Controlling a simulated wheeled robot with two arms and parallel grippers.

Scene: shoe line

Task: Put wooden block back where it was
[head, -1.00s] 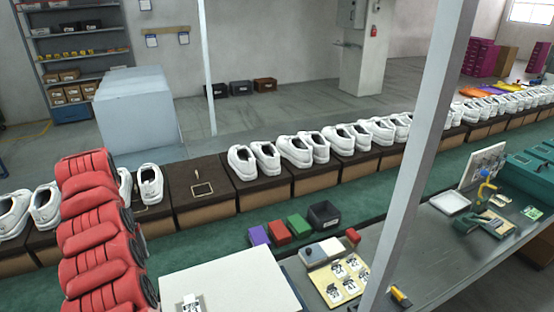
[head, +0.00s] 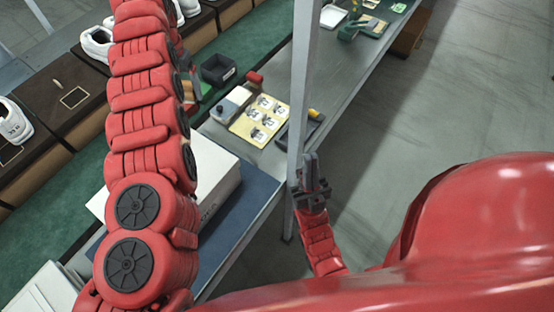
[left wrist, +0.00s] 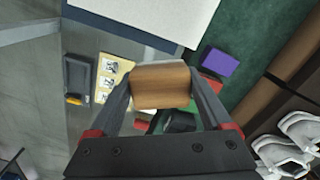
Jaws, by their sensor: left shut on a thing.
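The wooden block (left wrist: 161,87) is light brown with visible grain. In the left wrist view it sits between the fingertips of my left gripper (left wrist: 162,92), which is shut on it. The block is held above the workbench and the coloured blocks. In the head view my left arm largely hides this gripper, and the block is hard to make out there. My right gripper (head: 312,182) is dark grey, low beside the white post. I cannot tell whether its fingers are open, and no block shows in it.
A purple block (left wrist: 219,62) lies on the green surface. A black bin (head: 217,69) stands beyond a yellow card sheet (head: 262,119) on the grey bench. The white post (head: 303,90) rises at the bench edge. White shoes stand on brown boxes (head: 72,97) at left.

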